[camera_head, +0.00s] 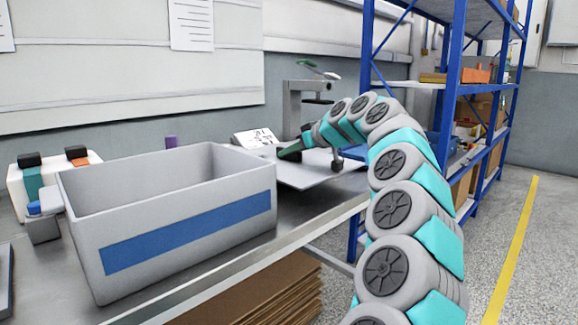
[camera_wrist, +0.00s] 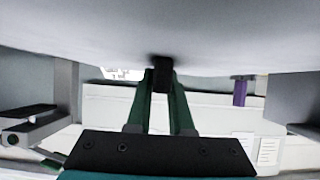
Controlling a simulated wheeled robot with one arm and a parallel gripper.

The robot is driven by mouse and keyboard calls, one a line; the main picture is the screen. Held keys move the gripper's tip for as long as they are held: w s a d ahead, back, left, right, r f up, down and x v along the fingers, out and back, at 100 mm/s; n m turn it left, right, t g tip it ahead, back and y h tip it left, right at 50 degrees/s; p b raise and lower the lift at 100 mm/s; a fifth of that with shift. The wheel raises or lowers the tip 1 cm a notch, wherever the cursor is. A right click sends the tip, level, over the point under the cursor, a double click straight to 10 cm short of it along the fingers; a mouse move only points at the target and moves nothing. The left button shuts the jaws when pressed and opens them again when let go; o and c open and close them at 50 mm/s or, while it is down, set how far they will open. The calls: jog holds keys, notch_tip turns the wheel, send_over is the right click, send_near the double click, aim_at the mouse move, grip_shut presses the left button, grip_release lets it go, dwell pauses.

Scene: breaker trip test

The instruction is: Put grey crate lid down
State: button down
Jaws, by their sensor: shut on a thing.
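The grey crate (camera_head: 190,225) with a blue band stands open-topped on the bench, at the left of the head view. The flat grey lid (camera_head: 318,174) is to the right of the crate, level or nearly so, near the bench's edge. My gripper (camera_head: 290,151) is at the lid's far left part. In the wrist view my gripper's dark green fingers (camera_wrist: 161,85) are shut on a small black knob (camera_wrist: 162,72) on the lid, whose pale face (camera_wrist: 160,35) fills the top. I cannot tell whether the lid touches the bench.
A white holder (camera_head: 55,172) with coloured items stands behind the crate's left. A purple item (camera_head: 171,141) and a white sloped sign (camera_head: 256,138) are behind. A grey stand (camera_head: 292,105) rises behind the lid. A blue shelf rack (camera_head: 452,90) stands at right.

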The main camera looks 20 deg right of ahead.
aim_at(296, 162)
jog(key=shift+f, duration=1.8)
jog(key=shift+f, duration=0.15)
jog(key=c, duration=0.8)
grip_release()
